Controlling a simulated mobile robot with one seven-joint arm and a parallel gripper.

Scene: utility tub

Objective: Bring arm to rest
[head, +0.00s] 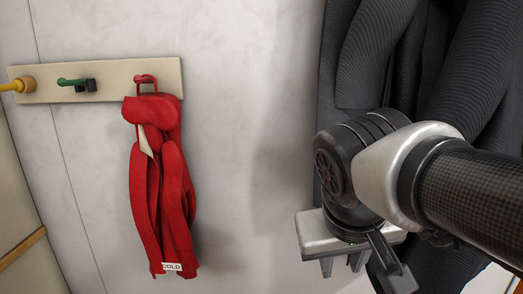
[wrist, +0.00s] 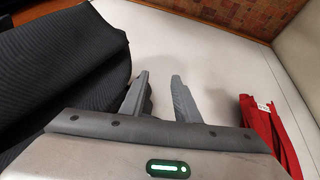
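My gripper (head: 343,265) is at the lower right in the head view, pointing down in front of dark ribbed fabric. In the wrist view my gripper (wrist: 158,95) shows its two fingers apart, with nothing between them but the pale surface beyond. My arm comes in from the right edge of the head view. No held object is visible.
A red cloth (head: 160,190) with a "COLD" label hangs from a pegboard (head: 120,78) at left; it also shows in the wrist view (wrist: 262,125). Dark ribbed fabric (head: 375,60) hangs close behind my arm. The pale wall between them is bare.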

